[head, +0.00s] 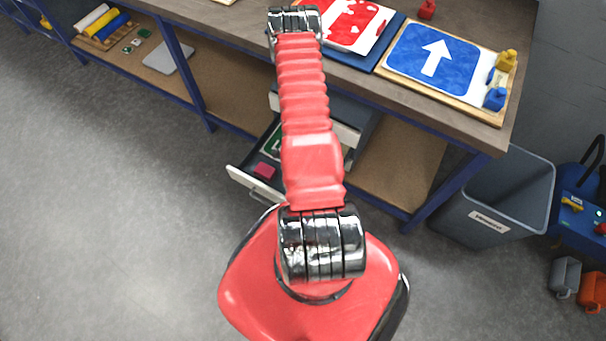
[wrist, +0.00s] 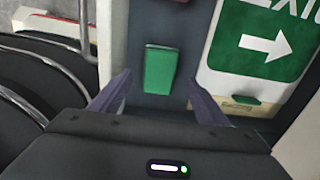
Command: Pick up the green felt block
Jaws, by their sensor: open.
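The green felt block (wrist: 160,70) shows in the wrist view, a small upright green rectangle on a dark surface. My gripper (wrist: 160,90) is open, with one finger to the left of the block and one to the right. The block lies between and slightly beyond the fingertips, and I see no contact. In the head view my arm hides the gripper, and I cannot make out the block there.
A green exit sign (wrist: 262,42) lies right of the block in the wrist view. In the head view an open drawer (head: 252,187) holds a pink block (head: 264,171) under the workbench (head: 350,75). A grey bin (head: 497,205) stands at right.

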